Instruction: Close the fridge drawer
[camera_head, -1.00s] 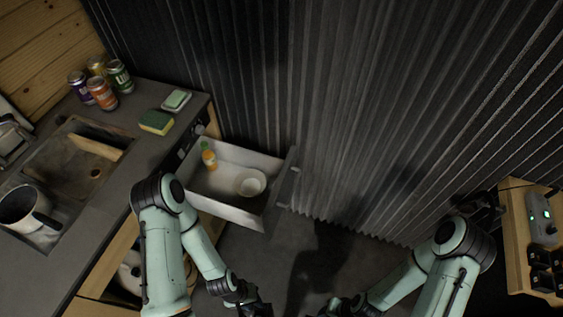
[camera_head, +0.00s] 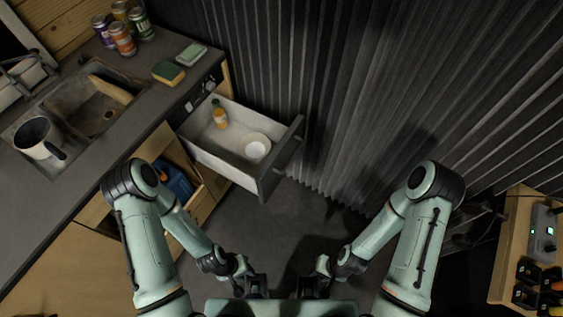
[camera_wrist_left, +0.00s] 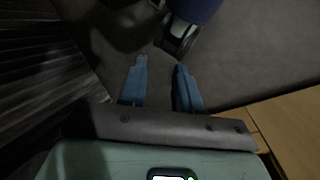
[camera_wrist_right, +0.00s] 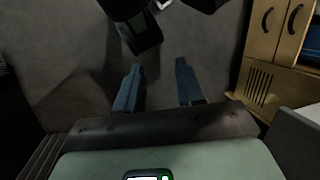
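The fridge drawer (camera_head: 221,169) is pulled out from the counter's right end in the head view, with its dark front panel (camera_head: 281,160) facing the corrugated wall. Inside it are an orange bottle (camera_head: 220,116) and a white bowl (camera_head: 257,147). My left gripper (camera_head: 257,287) and my right gripper (camera_head: 307,288) are low in the head view, below the drawer and apart from it. The left wrist view shows two separated blue fingers (camera_wrist_left: 160,82) with nothing between them. The right wrist view also shows separated, empty fingers (camera_wrist_right: 157,88).
The counter (camera_head: 140,112) holds a sink, a mug (camera_head: 38,138), several cans, a yellow-green sponge (camera_head: 168,73) and a soap dish (camera_head: 191,54). A blue object (camera_head: 176,182) sits in an open compartment below. A wooden shelf with devices (camera_head: 543,232) stands at right. Floor between is clear.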

